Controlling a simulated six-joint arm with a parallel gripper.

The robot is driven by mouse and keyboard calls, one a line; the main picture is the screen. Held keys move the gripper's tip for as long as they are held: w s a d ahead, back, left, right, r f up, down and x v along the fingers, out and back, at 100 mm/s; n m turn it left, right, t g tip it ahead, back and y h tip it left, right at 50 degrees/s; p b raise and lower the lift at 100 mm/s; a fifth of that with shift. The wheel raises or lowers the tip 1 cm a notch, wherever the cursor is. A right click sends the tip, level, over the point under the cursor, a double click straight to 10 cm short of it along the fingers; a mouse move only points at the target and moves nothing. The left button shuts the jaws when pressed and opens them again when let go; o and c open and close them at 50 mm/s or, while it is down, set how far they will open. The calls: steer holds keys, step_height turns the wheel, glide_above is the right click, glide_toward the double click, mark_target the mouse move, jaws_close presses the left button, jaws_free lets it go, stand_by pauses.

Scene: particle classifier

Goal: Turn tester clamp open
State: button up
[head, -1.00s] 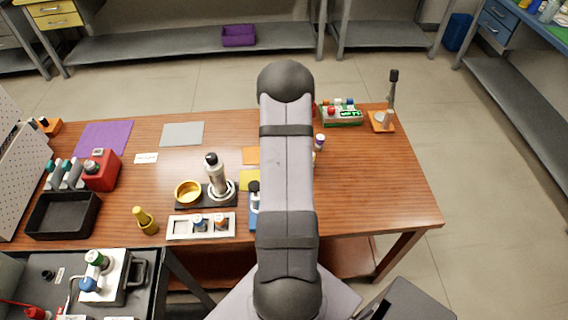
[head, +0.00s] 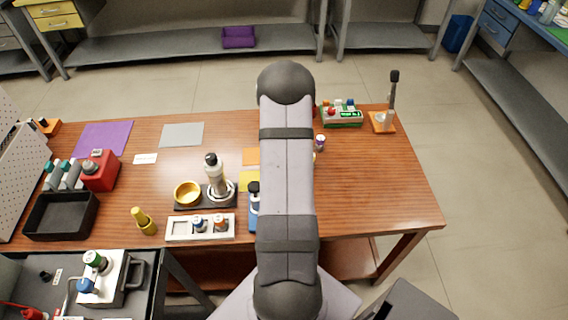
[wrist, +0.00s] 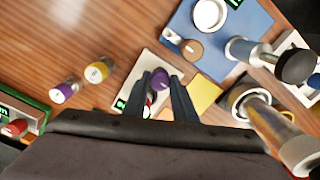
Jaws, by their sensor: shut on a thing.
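In the wrist view, a pale plate-like device with a small green display, which looks like the tester (wrist: 122,103), lies under my gripper (wrist: 162,82). A round purple top (wrist: 160,79) sits between my two dark fingers, and they are closed on it. I cannot tell if it is the clamp's knob or a vial cap. A red part shows lower between the fingers. The clamp itself is not clearly visible. In the head view, my arm hides the tester and my gripper.
A purple-capped vial (wrist: 65,92) and a yellow-capped vial (wrist: 98,72) stand left of the tester. A blue base (wrist: 235,45) and a silver bottle (wrist: 272,120) are at right. The table's right front is clear.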

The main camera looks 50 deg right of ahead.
steer(key=shift+r+n, duration=0.1)
steer(key=shift+n, duration=0.2)
steer(key=o, duration=1)
steer(key=shift+o, duration=0.2)
steer(key=shift+r+b, duration=0.95)
steer(key=shift+r, duration=2.7)
